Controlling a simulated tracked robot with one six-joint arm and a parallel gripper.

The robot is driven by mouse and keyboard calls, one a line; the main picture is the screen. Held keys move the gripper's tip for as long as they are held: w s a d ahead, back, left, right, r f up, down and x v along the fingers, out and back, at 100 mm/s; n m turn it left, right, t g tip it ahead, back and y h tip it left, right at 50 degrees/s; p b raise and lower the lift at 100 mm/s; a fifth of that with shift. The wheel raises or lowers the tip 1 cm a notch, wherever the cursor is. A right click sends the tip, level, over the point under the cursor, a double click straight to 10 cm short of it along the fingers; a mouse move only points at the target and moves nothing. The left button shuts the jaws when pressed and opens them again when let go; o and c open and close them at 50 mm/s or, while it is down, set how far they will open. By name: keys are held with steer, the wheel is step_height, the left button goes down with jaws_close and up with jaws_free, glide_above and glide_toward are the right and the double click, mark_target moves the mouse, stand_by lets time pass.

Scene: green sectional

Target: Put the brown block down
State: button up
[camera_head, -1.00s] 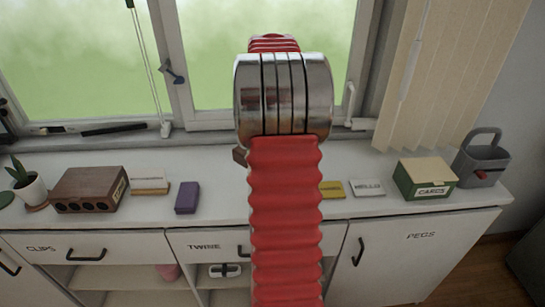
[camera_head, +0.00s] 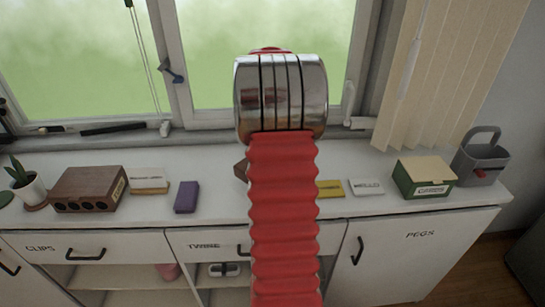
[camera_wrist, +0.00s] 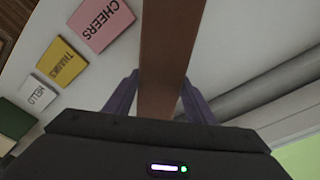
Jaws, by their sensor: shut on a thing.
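The brown block (camera_wrist: 168,45) is a long brown piece that runs up out of the top of the wrist view. My gripper (camera_wrist: 160,80) is shut on it, with one purple finger on each side. In the head view only a small corner of the brown block (camera_head: 241,169) shows left of my red arm, over the white counter (camera_head: 225,207). My arm hides the rest of it and my gripper there. I cannot tell whether the block touches the counter.
Right of my arm lie a yellow card (camera_head: 330,189), a white card (camera_head: 366,187) and a green box (camera_head: 424,177). A pink card (camera_wrist: 101,23) shows in the wrist view. Left are a purple block (camera_head: 187,197) and a brown holed box (camera_head: 88,190). The window stands behind.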

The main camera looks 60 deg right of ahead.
steer(key=shift+f, duration=1.85)
steer(key=shift+f, duration=0.1)
steer(key=o, duration=1.1)
steer(key=r, duration=0.4)
steer(key=a+r, duration=0.1)
steer(key=r, duration=0.7)
steer(key=shift+w+a, duration=0.1)
steer(key=shift+a, duration=0.15)
